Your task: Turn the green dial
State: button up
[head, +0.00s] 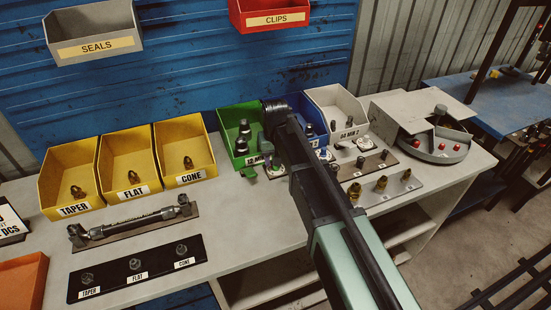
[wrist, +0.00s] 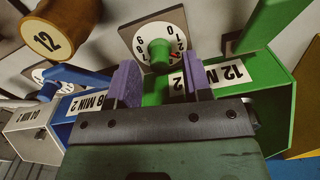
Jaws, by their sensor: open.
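The green dial (wrist: 160,52) is a round green knob on a white numbered face with a small red mark, set on a square brown plate. In the wrist view my gripper (wrist: 158,66) is open, with one purple finger on each side of the knob's near side. I cannot tell whether the fingers touch it. In the head view a white dial face (head: 278,171) shows beside my arm, in front of the green bin (head: 228,119). My arm hides most of my gripper and the knob there.
A green bar (wrist: 264,25) sticks out right of the dial and a blue bar (wrist: 78,74) left of it. A brown cylinder marked 12 (wrist: 60,28) is at upper left. Blue and white bins (head: 347,103) stand beside the green one. Fittings and a turntable (head: 432,148) are at right.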

notch_tip(320, 180, up, 9)
jog(key=p, duration=0.7)
jog(key=shift+f, duration=0.1)
jog(key=s+d+m, duration=0.2)
jog(key=s+d, duration=1.7)
jog(key=shift+s+m, duration=0.4)
